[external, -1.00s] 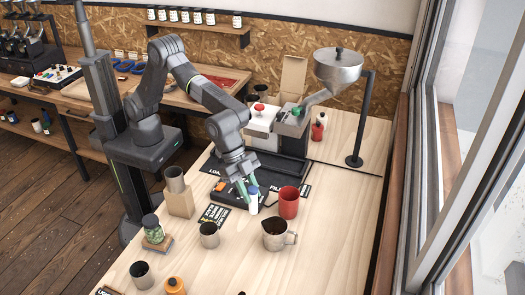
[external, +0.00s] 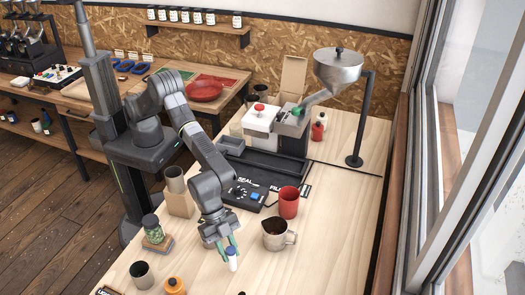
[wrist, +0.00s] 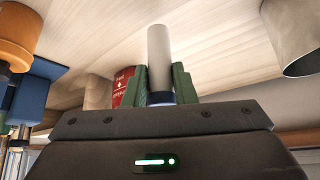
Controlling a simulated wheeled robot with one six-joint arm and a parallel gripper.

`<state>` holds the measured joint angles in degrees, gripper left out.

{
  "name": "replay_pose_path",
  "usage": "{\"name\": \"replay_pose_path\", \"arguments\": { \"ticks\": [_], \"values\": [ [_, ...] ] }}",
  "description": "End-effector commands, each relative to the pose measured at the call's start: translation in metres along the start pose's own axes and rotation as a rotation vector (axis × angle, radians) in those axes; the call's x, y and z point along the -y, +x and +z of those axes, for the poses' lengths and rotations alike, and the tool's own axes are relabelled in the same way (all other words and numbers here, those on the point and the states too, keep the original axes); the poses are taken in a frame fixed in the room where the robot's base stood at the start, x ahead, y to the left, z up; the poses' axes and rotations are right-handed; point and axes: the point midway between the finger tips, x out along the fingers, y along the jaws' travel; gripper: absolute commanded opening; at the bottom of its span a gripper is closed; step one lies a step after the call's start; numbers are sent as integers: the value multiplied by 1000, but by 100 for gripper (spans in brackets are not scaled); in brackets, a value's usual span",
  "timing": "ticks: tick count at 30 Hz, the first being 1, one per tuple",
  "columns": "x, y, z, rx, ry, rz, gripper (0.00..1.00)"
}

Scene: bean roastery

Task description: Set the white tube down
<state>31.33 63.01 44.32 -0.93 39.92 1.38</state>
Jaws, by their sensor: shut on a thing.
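The white tube (external: 233,264) has a blue cap and stands roughly upright at the near part of the wooden table. My gripper (external: 232,244) is shut on it near the cap, with green fingers on both sides. In the wrist view the tube's pale body (wrist: 160,55) extends out from between the fingers (wrist: 160,88). I cannot tell whether its lower end touches the tabletop.
A metal pitcher with dark contents (external: 278,234) and a red cup (external: 289,202) stand to the right. An orange jar (external: 174,286) and a dark metal cup (external: 141,274) are at left. The tabletop (external: 320,262) to the right is clear.

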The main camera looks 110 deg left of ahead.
Motion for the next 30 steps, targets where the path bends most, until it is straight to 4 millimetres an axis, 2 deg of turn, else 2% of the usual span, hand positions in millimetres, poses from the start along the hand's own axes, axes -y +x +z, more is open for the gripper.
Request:
{"name": "replay_pose_path", "arguments": {
  "ticks": [6, 16, 17, 20, 30],
  "values": [
    [0, 22, 14, 1, 0, 0, 3],
    [0, 27, 17, 0, 0, 0, 3],
    [0, 27, 17, 0, 0, 0, 26],
    [0, 26, 16, 0, 0, 0, 46],
    [0, 24, 15, 0, 0, 0, 46]
  ]
}}
